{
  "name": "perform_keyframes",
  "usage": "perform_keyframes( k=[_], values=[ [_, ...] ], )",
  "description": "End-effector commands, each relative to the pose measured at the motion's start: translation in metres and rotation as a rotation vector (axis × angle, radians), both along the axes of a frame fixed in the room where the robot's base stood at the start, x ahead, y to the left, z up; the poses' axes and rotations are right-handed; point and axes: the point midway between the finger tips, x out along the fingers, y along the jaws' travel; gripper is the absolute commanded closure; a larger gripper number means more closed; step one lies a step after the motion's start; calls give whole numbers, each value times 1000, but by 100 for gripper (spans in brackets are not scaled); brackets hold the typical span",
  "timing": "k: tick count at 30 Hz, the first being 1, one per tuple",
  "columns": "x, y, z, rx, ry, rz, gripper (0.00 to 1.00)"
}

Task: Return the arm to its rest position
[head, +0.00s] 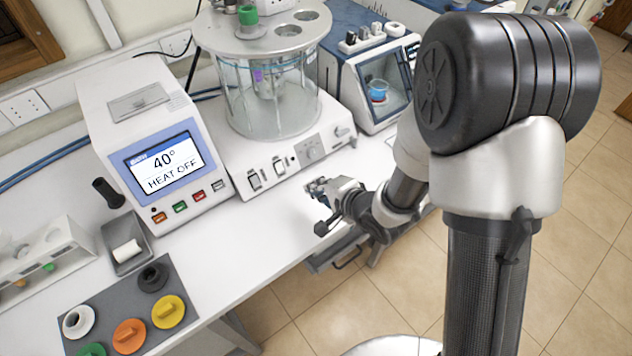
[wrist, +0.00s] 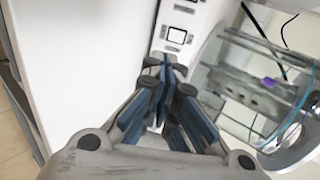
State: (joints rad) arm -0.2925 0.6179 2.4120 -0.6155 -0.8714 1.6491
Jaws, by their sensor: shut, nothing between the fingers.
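My gripper (head: 322,190) is at the front edge of the white bench in the head view, in front of the glass bath unit. My arm reaches in from the right, folded, with a big dark joint near the camera. In the wrist view my gripper (wrist: 168,75) has its blue-lined fingers drawn together at the tips, with nothing seen between them. The fingers point toward the white base of the bath unit (wrist: 178,36). In the head view the gripper is apart from the bath unit (head: 270,150). The exact gap to the bench top is hard to tell.
A control box (head: 150,150) reads 40° and HEAT OFF. A grey mat (head: 115,285) with several coloured stoppers lies at lower left, near a tube rack (head: 50,262). A blue-and-white device (head: 365,65) stands at the back. Bare bench (head: 250,235) lies left of the gripper.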

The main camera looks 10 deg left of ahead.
Motion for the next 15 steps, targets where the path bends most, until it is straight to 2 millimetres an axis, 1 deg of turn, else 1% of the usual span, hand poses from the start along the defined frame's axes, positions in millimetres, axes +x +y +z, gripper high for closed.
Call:
perform_keyframes(
  k=[7,10,11,13,14,15],
  values=[
    [1,0,0,-1,-1,0,100],
    [6,-7,7,-34,-25,-3,100],
    [8,-12,11,-57,-38,-5,100],
    [17,-29,25,-136,-82,-12,100],
    [20,-38,32,-183,-103,-14,100],
    [25,-54,43,-251,-131,-19,100]
  ],
)
